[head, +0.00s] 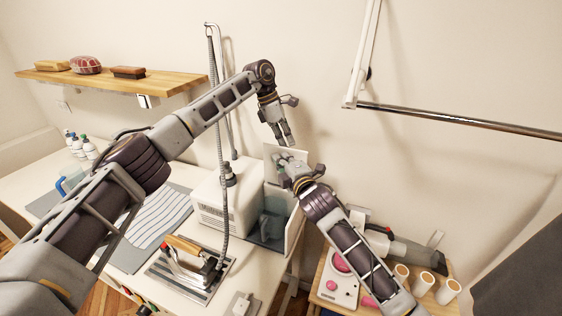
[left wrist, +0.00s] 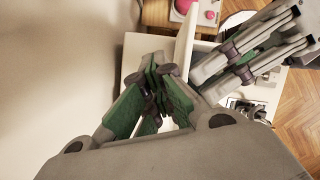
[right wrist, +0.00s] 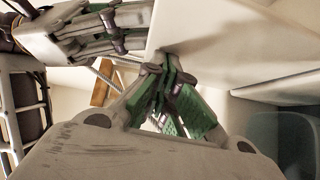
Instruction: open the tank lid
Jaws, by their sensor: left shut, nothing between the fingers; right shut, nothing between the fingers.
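The white steam station (head: 225,203) stands on the table, with a dark translucent tank (head: 268,228) on its right side. A pale flat panel, which looks like the tank lid (head: 271,152), stands upright behind the tank. The panel also shows large in the right wrist view (right wrist: 235,30), and the tank is at its right edge (right wrist: 290,140). My left gripper (head: 286,141) is shut and empty, pointing down just above the panel's top. My right gripper (head: 281,164) is shut and empty in front of the panel. Whether either gripper touches it, I cannot tell.
An iron (head: 190,257) rests on a metal plate at the table's front. Its hose (head: 216,110) rises on a stand near my left arm. A wooden shelf (head: 115,80) is on the wall. A small side table (head: 325,292) with thread cones is at the right.

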